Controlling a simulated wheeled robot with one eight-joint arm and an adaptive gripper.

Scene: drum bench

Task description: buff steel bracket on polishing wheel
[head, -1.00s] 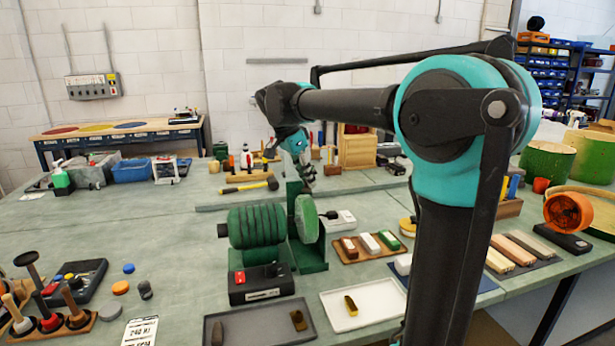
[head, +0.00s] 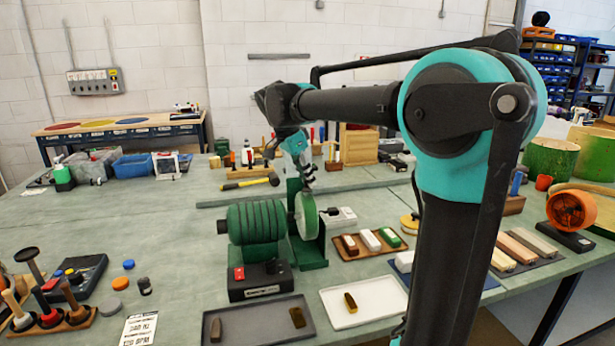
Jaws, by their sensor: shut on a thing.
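The polishing wheel (head: 307,217) is a light green disc on the right end of a green machine with a ribbed motor body (head: 256,222). My gripper (head: 309,182) points down just above the wheel's upper edge. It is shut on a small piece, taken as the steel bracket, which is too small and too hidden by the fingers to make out. I cannot tell whether the piece touches the wheel. A black control box (head: 262,282) with a red switch stands in front of the motor.
A grey tray (head: 258,325) holds two small parts, and a white tray (head: 375,290) holds a brass-coloured part. A wooden tray (head: 352,256) of coloured bars is right of the wheel. A hammer (head: 250,183) lies behind. The bench left of the motor is mostly clear.

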